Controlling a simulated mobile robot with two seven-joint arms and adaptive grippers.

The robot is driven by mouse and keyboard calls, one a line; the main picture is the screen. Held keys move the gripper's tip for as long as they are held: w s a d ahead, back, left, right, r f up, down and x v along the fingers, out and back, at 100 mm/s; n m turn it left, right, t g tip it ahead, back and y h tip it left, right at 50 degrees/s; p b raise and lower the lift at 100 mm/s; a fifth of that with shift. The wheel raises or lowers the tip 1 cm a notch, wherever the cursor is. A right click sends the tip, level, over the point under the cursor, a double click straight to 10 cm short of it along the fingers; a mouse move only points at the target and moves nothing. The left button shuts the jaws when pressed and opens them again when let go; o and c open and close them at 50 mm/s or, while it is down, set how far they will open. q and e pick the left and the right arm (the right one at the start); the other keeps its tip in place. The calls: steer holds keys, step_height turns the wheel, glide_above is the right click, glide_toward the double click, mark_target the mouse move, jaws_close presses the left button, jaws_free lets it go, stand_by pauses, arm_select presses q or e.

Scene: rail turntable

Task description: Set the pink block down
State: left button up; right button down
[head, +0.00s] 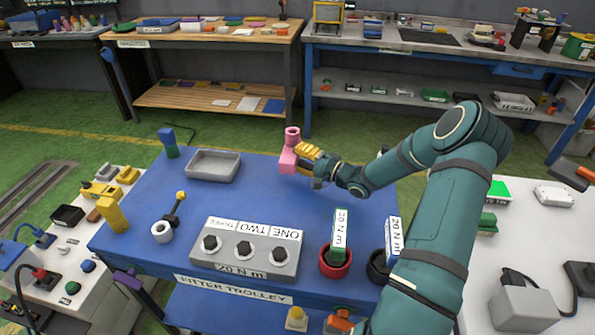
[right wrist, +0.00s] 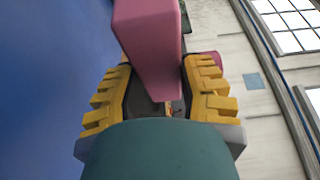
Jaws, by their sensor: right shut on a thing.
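The pink block (head: 287,161) is at the far right part of the blue trolley top (head: 340,185). A pink round piece (head: 292,134) stands up from it. My right gripper (head: 303,158) comes in from the right and is shut on the block. In the right wrist view the pink block (right wrist: 148,45) sits between the yellow-ribbed fingers of the gripper (right wrist: 165,95). Part of the round pink piece (right wrist: 210,57) shows behind the right finger. I cannot tell whether the block touches the trolley. My left gripper is out of view.
A grey tray (head: 213,166) lies left of the block. A grey box with black knobs (head: 245,250) stands nearer the front. A red ring holder (head: 335,262) with a green-labelled tool is at front right. Blue surface is bare between the tray, block and grey box.

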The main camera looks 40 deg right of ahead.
steer(key=shift+f+b, duration=0.5)
steer(key=shift+f, duration=1.4)
steer(key=shift+r, duration=0.1)
